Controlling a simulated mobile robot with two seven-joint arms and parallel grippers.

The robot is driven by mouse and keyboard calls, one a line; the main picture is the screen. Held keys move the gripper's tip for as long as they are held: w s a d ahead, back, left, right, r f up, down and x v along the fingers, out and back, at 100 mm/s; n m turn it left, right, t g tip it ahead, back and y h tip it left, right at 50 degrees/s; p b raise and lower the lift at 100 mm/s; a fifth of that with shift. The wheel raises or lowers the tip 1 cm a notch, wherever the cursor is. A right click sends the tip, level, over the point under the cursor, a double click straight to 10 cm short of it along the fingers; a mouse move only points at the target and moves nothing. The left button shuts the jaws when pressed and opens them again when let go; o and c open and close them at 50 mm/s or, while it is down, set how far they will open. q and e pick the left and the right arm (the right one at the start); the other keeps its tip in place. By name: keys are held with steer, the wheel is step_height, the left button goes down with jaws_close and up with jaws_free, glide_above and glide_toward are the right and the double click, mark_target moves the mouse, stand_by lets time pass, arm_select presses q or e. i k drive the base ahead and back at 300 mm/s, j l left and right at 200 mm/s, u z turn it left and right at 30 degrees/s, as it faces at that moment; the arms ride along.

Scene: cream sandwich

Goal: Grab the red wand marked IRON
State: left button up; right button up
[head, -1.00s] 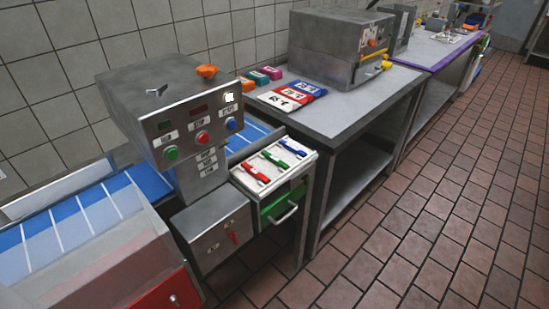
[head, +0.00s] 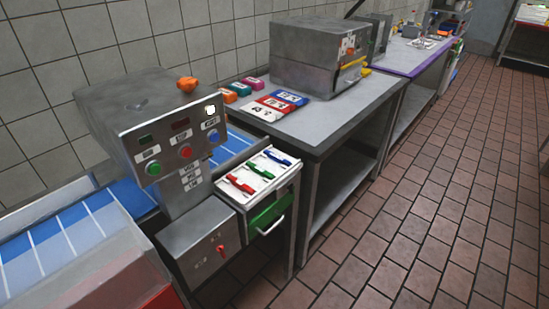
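A red wand-like piece (head: 240,184) lies in a white tray (head: 228,195) on top of a small drawer unit. A green piece (head: 261,171) and a blue piece (head: 278,158) lie beside it in the same tray. All three are apart from one another. I cannot read the word IRON on any of them at this size. Neither of my grippers is in view.
A grey control machine (head: 125,135) with coloured buttons stands left of the tray, over a blue conveyor (head: 55,240). A green drawer front (head: 270,213) is below the tray. A grey table (head: 330,110) bears coloured cards and a metal box (head: 310,60). Tiled floor (head: 440,190) is open at right.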

mark_target(245, 187)
steer(key=i+l+u, duration=0.1)
steer(key=l, duration=0.25)
steer(key=i+l+u, duration=0.1)
steer(key=l, duration=0.25)
steer(key=i+l, duration=0.2)
steer(key=l, duration=0.15)
steer(key=i+l+u, duration=0.15)
steer(key=l, duration=0.2)
steer(key=i+l+u, duration=0.1)
steer(key=l, duration=0.25)
